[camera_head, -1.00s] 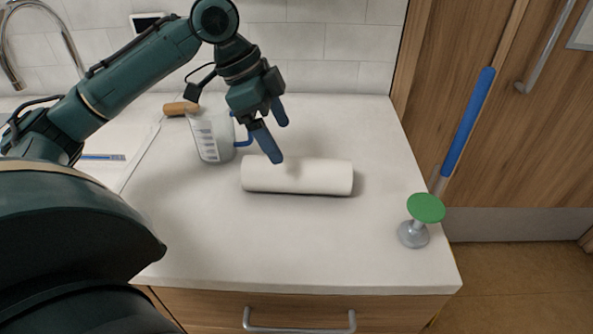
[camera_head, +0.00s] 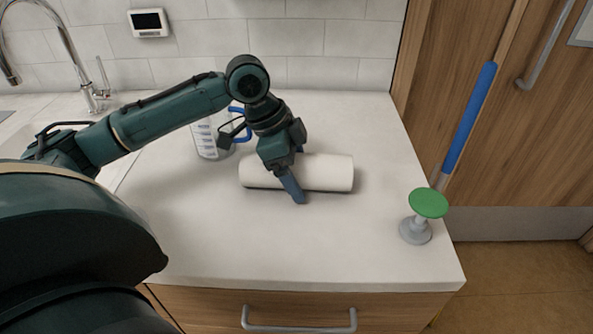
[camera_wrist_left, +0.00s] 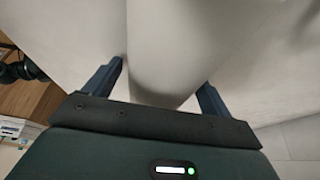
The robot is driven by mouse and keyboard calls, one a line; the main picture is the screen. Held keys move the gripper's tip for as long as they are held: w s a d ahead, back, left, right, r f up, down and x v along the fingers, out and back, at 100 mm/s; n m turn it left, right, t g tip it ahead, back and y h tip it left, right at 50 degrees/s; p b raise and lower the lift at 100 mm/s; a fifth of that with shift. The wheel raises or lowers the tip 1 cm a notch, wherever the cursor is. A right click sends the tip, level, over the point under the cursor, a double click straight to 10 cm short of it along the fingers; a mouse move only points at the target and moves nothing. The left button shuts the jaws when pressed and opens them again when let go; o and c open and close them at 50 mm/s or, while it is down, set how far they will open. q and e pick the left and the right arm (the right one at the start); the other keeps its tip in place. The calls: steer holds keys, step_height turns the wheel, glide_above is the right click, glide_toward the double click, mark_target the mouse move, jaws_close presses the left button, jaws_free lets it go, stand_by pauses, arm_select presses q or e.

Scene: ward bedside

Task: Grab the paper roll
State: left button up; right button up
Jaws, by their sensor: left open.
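The white paper roll (camera_head: 328,172) lies on its side on the white counter, its length running left to right. In the left wrist view the roll (camera_wrist_left: 165,45) lies between the two open fingers of the left gripper (camera_wrist_left: 162,82). I cannot tell whether either finger touches it. My right gripper is not in view.
A clear measuring jug (camera_head: 208,138) with a blue handle stands behind and left of the roll. A green-topped metal stand (camera_head: 428,204) is at the counter's right edge. A sink tap (camera_head: 85,85) is at the back left. The front of the counter (camera_head: 290,245) is clear.

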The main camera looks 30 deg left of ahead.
arm_select(q)
steer(key=shift+c, duration=0.2)
steer(key=shift+r, duration=0.1)
steer(key=c, duration=1.1)
steer(key=shift+c, duration=0.2)
